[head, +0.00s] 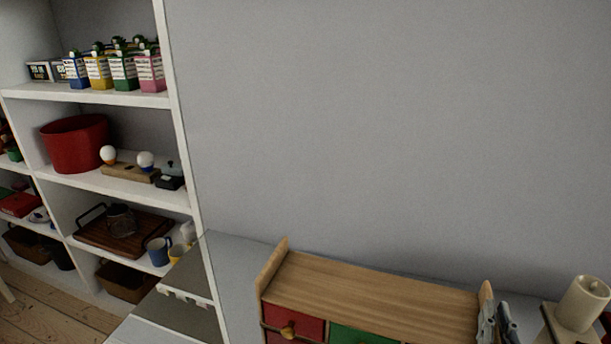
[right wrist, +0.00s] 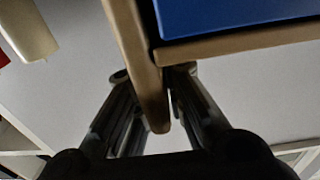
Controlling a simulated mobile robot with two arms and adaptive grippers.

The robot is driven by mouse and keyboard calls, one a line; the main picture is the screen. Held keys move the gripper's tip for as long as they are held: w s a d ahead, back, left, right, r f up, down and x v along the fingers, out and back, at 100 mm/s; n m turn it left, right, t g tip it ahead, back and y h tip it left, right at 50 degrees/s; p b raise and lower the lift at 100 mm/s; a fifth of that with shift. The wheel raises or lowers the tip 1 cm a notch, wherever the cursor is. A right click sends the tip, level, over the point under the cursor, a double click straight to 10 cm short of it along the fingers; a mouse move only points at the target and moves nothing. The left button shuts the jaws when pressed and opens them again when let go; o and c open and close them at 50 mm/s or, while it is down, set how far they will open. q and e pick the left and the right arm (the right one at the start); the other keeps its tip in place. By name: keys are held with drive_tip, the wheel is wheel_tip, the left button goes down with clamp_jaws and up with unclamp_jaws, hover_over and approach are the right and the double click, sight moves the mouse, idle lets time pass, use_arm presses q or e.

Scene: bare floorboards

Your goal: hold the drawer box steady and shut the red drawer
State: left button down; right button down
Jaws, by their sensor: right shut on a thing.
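The wooden drawer box (head: 375,290) stands on a pale worktop against the wall, at the lower edge of the head view. Its red drawer (head: 305,325) with a round wooden knob is at the upper left of its front, and a green drawer (head: 360,335) is beside it. The frame cuts off the lower front, and I cannot tell how far the red drawer stands out. My right gripper (head: 497,325) is at the box's right end. In the right wrist view its fingers (right wrist: 151,78) close on both sides of the wooden side panel (right wrist: 140,50), near a blue drawer (right wrist: 230,15). My left gripper is not in view.
A pale cylinder (head: 584,303) on a wooden base stands just right of my right gripper. A white shelf unit (head: 110,185) with cartons, a red tub (head: 75,145), a tray and mugs fills the left. The worktop (head: 228,265) left of the box is largely clear.

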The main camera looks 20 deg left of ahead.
drive_tip(key=c, duration=1.5)
unclamp_jaws()
drive_tip(key=shift+o, duration=0.2)
